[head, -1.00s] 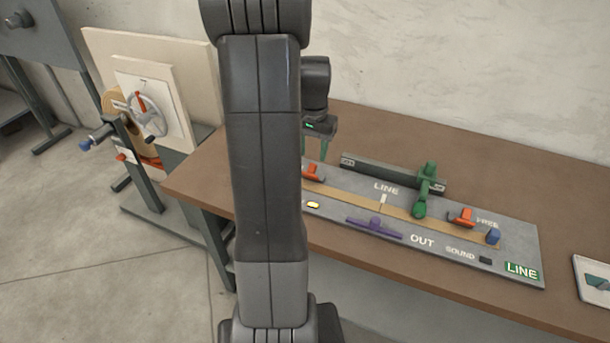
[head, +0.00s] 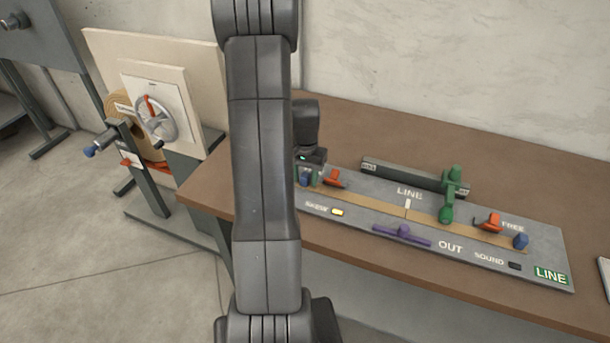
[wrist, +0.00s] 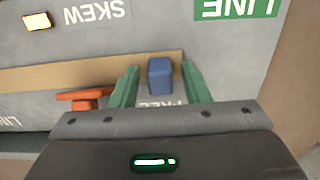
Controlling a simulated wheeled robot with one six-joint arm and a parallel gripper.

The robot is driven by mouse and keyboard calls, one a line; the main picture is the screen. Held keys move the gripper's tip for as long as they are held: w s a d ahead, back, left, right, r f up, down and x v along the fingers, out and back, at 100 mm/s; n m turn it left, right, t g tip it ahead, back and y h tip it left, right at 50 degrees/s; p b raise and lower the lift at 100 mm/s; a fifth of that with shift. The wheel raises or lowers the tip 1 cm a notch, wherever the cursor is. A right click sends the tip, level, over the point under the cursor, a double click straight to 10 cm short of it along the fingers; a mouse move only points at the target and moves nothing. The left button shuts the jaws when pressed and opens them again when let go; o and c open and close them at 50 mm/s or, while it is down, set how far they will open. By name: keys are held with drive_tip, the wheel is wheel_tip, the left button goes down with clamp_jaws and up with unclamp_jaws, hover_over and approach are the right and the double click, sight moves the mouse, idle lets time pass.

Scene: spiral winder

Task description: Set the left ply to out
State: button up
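A tan strip (head: 380,211), which I take to be the ply, runs along a grey panel (head: 560,262) on the table. At its left end stand a blue block (wrist: 160,76) and a red clamp (head: 335,178); the clamp also shows in the wrist view (wrist: 84,98). Another red clamp (head: 488,222) and blue block (head: 520,241) are at the right end. My gripper (wrist: 160,84) is open over the left blue block, with one green finger on each side and a visible gap to both. In the head view my arm hides part of the panel's left end.
A purple handle (head: 402,236) lies in front. A yellow lamp (head: 338,212) is lit by SKEW, and green signs (head: 551,275) read LINE. A winder with a handwheel (head: 156,119) stands left.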

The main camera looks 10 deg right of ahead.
clamp_jaws()
drive_tip(key=w+a, duration=0.1)
drive_tip(key=a, duration=0.1)
drive_tip(key=w+a, duration=0.3)
drive_tip(key=a, duration=0.1)
drive_tip(key=shift+w+a+r+b, duration=0.1)
drive_tip(key=shift+w+a+b, duration=0.2)
drive_tip(key=shift+w+a, duration=0.1)
drive_tip(key=shift+o, duration=0.6)
unclamp_jaws()
drive_tip(key=shift+a, duration=0.2)
wheel_tip(320, 180, up, 14)
